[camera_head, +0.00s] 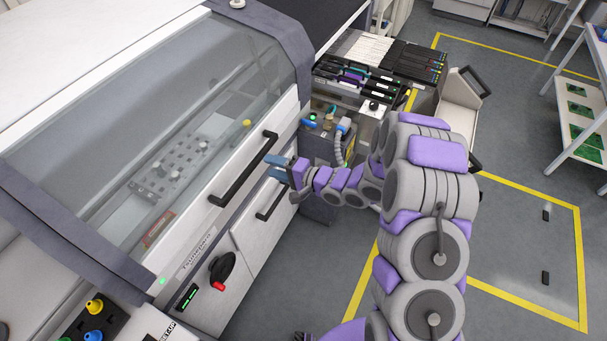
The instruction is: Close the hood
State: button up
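The hood (180,140) of the white machine is at the left, with a large clear window and a white front rim. It is lowered over the machine's inside, with its lower edge close to the front panel; I cannot tell if it is fully seated. Its black bar handle (245,170) runs slantwise along the front rim.
Below the hood are a white door with a black handle (272,202), and a red-black rotary switch (222,268). Feeders (375,75) fill a bank behind my gripper. A trolley (458,100) stands behind my arm. The yellow-marked floor (520,235) at right is mostly clear.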

jog(key=v, duration=1)
jog(key=shift+p, duration=0.3)
jog(key=shift+f, duration=0.1)
